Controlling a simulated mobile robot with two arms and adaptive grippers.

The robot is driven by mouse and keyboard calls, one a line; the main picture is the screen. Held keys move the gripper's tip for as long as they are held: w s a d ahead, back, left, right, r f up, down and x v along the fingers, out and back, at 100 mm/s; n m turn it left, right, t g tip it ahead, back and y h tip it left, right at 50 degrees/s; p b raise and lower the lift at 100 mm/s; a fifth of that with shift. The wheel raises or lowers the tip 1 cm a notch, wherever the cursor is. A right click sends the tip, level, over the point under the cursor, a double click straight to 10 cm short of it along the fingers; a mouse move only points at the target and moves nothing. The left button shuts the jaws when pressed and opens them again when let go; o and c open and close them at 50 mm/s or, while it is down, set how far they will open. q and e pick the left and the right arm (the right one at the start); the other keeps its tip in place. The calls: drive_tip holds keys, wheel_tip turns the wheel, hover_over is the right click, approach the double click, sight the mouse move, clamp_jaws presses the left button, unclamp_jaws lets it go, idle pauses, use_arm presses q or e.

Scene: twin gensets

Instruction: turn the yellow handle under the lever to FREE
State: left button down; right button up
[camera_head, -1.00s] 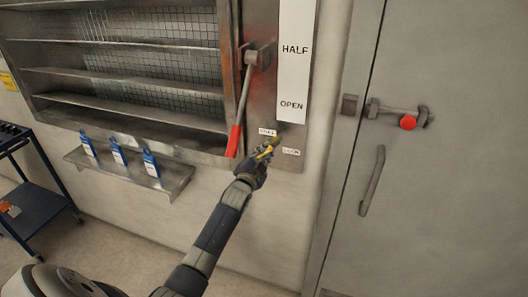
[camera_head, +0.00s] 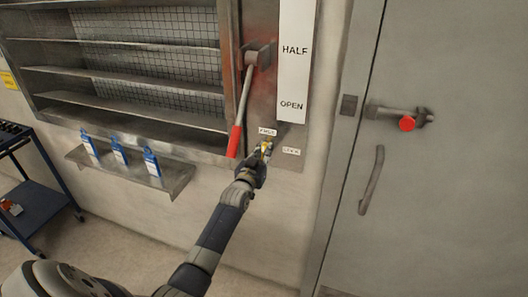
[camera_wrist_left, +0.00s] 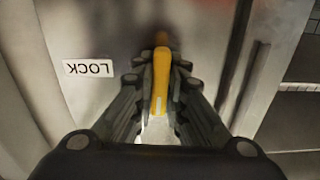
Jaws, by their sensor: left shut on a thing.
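The yellow handle (camera_head: 267,149) is on the metal panel below the lever (camera_head: 245,90), whose red grip (camera_head: 235,141) hangs down. The FREE label (camera_head: 267,131) is just above the handle and the LOCK label (camera_head: 291,151) is to its right. My left gripper (camera_head: 261,160) is shut on the handle and hides part of it. In the left wrist view the yellow handle (camera_wrist_left: 161,80) stands upright between the two fingers. The LOCK label (camera_wrist_left: 89,69) shows upside down at its left there. My right gripper is not in view.
A white strip (camera_head: 294,75) reading HALF and OPEN is right of the lever. A louvred opening (camera_head: 130,70) and a ledge (camera_head: 178,184) with blue bottles (camera_head: 151,162) are at left. A grey door (camera_head: 450,200) is at right, a blue cart (camera_head: 40,200) far left.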

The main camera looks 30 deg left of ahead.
use_arm(q)
drive_tip(key=shift+f+n, duration=0.15)
drive_tip(key=shift+n, duration=0.25)
drive_tip(key=c, duration=1.6)
unclamp_jaws()
drive_tip(key=v, duration=1.2)
drive_tip(key=s+d+f+m+g+h, duration=0.1)
drive_tip(key=s+d+f+g, duration=0.25)
drive_tip(key=f, duration=0.85)
drive_tip(key=s+d+f+m+g+h, duration=0.1)
drive_tip(key=s+d+f+g, duration=0.3)
drive_tip(key=f, duration=0.8)
drive_tip(key=s+d+f+h, duration=0.2)
drive_tip(key=s+f, duration=0.4)
drive_tip(key=f, duration=0.5)
drive_tip(key=s+d+f+m+g, duration=0.1)
drive_tip(key=s+f, duration=0.5)
drive_tip(key=s, duration=0.6)
drive_tip(key=s+d+f+m+g, duration=0.1)
drive_tip(key=s+d+f+g, duration=0.2)
drive_tip(key=s, duration=0.9)
drive_tip(key=s+d+f+m+g, duration=0.1)
drive_tip(key=s+d+f+g, duration=0.2)
drive_tip(key=s+f, duration=0.8)
drive_tip(key=shift+s+g, duration=0.95)
